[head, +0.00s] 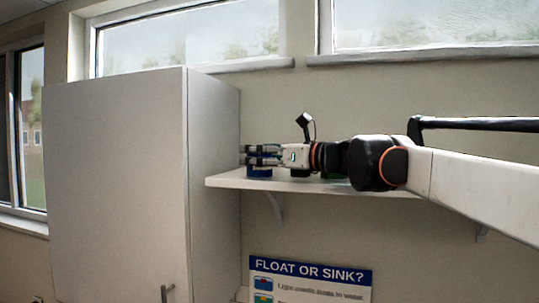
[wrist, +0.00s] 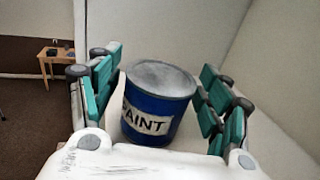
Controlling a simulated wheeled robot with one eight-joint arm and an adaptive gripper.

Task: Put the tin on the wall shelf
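The tin is a blue paint tin (wrist: 157,104) with a grey lid and a "PAINT" label. In the wrist view it stands upright between the two green-padded fingers, with a narrow gap showing on each side. My gripper (head: 262,155) is open around the tin, at the left end of the wall shelf (head: 228,181). In the head view a bit of the blue tin (head: 259,172) shows below the fingers, at the shelf top; the rest is hidden behind them. The tin appears to rest on the white shelf board.
A green object (head: 333,177) is on the shelf, mostly hidden behind my arm. A tall white cabinet (head: 115,190) stands close to the shelf's left end. A "Float or sink?" poster (head: 310,280) hangs below. A small wooden table (wrist: 57,56) is far off in the wrist view.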

